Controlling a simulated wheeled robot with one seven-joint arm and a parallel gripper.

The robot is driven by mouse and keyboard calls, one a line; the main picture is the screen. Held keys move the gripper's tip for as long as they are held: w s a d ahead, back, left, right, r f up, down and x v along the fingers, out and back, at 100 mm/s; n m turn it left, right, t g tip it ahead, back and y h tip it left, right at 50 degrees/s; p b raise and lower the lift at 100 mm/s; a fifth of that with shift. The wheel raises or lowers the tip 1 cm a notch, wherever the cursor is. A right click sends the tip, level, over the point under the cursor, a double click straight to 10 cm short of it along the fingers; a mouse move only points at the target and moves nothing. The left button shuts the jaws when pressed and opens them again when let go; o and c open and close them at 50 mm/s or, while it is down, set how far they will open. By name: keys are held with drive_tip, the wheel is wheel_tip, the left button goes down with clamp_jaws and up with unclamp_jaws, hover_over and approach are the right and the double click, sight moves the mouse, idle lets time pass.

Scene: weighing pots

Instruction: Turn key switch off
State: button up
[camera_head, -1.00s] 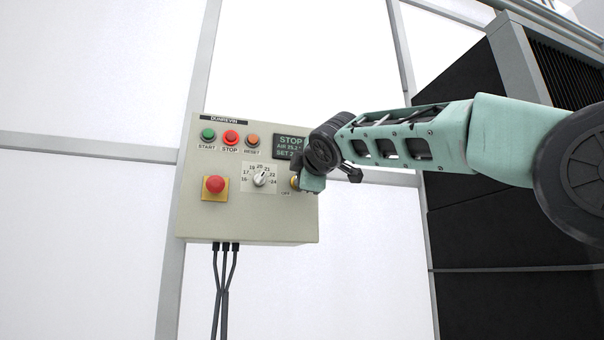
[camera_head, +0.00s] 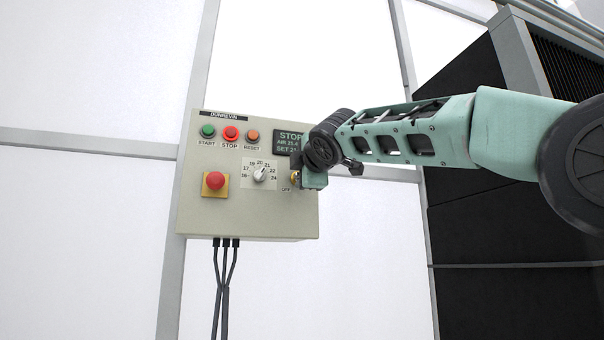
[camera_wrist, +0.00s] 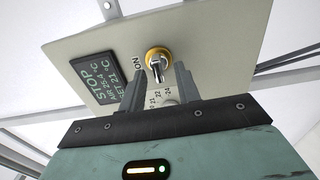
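The key switch (camera_wrist: 158,59) has a yellow-gold ring and a silver key (camera_wrist: 157,70), with an "ON" label at its left in the wrist view. In the head view, the key switch (camera_head: 294,178) sits at the right side of the control box (camera_head: 240,218), above an "OFF" label and partly hidden by my gripper (camera_head: 301,176). In the wrist view my gripper (camera_wrist: 161,72) is open, its two fingers apart with the key between their tips. I cannot tell whether either finger touches the key.
A display (camera_head: 288,142) reads "STOP" above the key switch. A rotary dial (camera_head: 260,174) is close on its left. A red emergency button (camera_head: 215,180) and START, STOP and RESET buttons (camera_head: 231,133) are further left. Cables (camera_head: 225,275) hang below the box.

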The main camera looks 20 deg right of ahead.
drive_tip(key=s+b, duration=0.7)
drive_tip(key=s, duration=1)
drive_tip(key=shift+s+b, duration=0.25)
drive_tip(key=shift+b, duration=0.1)
